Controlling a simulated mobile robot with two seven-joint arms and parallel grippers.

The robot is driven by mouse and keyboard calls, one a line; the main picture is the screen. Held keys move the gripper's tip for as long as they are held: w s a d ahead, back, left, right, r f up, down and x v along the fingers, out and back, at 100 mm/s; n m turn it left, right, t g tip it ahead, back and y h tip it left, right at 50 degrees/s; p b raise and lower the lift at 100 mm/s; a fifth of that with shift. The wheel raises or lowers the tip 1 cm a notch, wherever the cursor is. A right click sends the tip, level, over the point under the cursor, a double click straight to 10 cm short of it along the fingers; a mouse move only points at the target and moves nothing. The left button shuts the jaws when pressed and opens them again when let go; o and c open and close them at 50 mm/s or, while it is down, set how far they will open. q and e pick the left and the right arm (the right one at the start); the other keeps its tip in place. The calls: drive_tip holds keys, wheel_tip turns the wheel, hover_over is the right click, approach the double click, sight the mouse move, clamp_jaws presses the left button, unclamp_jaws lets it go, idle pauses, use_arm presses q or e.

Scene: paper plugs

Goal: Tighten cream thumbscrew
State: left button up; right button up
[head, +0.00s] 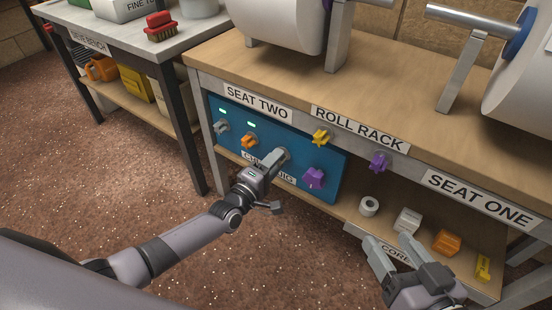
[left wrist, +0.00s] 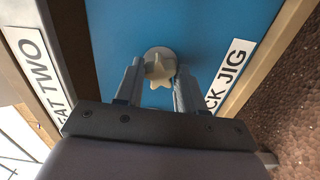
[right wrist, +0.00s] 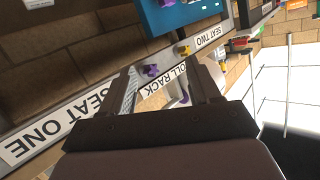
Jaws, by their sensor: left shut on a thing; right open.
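The cream thumbscrew (left wrist: 160,72) is a star-shaped knob on a round pale base on the blue panel (left wrist: 110,25). It shows in the left wrist view between the fingers of my left gripper (left wrist: 158,78), which is shut on it. In the head view my left gripper (head: 277,160) reaches the blue panel (head: 300,160) and hides most of the thumbscrew. My right gripper (head: 390,243) is open and empty, in front of the lower shelf; its spread fingers also show in the right wrist view (right wrist: 162,70).
Grey (head: 222,126) and orange (head: 248,139) knobs sit left on the panel under green lights, and a purple knob (head: 313,178) lower right. Yellow (head: 321,136) and violet (head: 380,161) knobs are nearby. The lower shelf holds a white roll (head: 370,206) and an orange block (head: 446,241).

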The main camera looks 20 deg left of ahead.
use_arm(q)
drive_tip(key=m+p, duration=0.1)
drive_tip(key=m, duration=1)
drive_tip(key=f+m+p, duration=0.1)
drive_tip(key=m, duration=0.5)
drive_tip(key=shift+s+m+p, duration=0.15)
drive_tip(key=shift+m+p, duration=0.15)
drive_tip(key=o, duration=1)
drive_tip(key=shift+r, duration=0.15)
use_arm(e)
drive_tip(key=shift+a+r, duration=0.15)
drive_tip(key=shift+r, duration=0.45)
use_arm(q)
drive_tip(key=shift+r, duration=0.1)
